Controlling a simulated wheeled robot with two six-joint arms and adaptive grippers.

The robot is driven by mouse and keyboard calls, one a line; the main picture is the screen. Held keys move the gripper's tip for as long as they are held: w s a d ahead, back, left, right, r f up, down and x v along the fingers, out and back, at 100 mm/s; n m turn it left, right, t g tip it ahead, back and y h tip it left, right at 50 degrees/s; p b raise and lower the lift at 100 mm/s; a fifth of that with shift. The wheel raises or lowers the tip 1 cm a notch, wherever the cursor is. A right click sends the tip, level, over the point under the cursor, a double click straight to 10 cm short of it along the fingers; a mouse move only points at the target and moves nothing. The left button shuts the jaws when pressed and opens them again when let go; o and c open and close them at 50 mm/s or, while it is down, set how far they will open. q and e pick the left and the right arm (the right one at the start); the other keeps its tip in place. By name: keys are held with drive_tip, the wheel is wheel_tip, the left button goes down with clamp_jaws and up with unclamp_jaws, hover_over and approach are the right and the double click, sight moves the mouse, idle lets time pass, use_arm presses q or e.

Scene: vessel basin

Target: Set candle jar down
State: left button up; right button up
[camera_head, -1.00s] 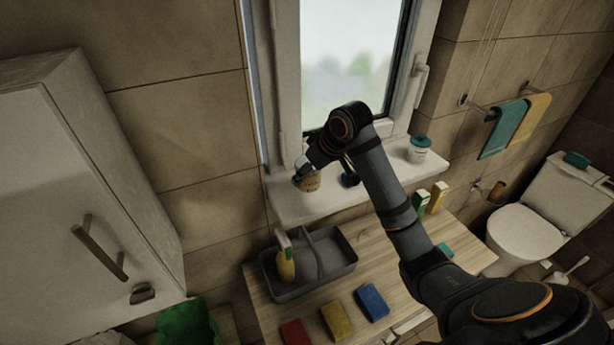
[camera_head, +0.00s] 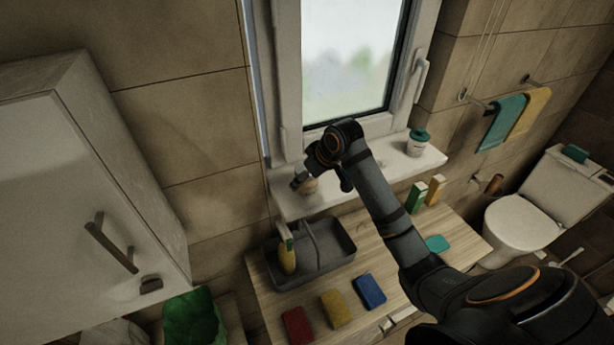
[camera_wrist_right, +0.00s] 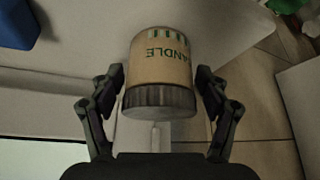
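The candle jar (camera_wrist_right: 160,70) has a tan label with green lettering and a dark ribbed lid. In the right wrist view it sits between the fingers of my right gripper (camera_wrist_right: 160,85), which are closed in on its sides. In the head view the jar (camera_head: 311,187) shows partly behind my right gripper (camera_head: 304,184), over the left part of the white windowsill (camera_head: 290,206). I cannot tell whether its base touches the sill. My left gripper is not in view.
A white jar with a teal lid (camera_head: 418,141) stands at the sill's right end. Below are a grey basin (camera_head: 340,262) with a yellow bottle (camera_head: 287,258), and several coloured sponges on the wooden counter (camera_head: 400,250). A blue object (camera_wrist_right: 18,22) shows near the jar in the wrist view.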

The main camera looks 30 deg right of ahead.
drive_tip(key=shift+r, duration=0.1)
drive_tip(key=shift+s+d+r, duration=0.1)
drive_tip(key=shift+r, duration=0.15)
drive_tip(key=b+v, duration=0.3)
drive_tip(key=v, duration=0.8)
drive_tip(key=shift+r, duration=0.3)
drive_tip(key=shift+s+f, duration=0.1)
drive_tip(key=shift+s, duration=0.05)
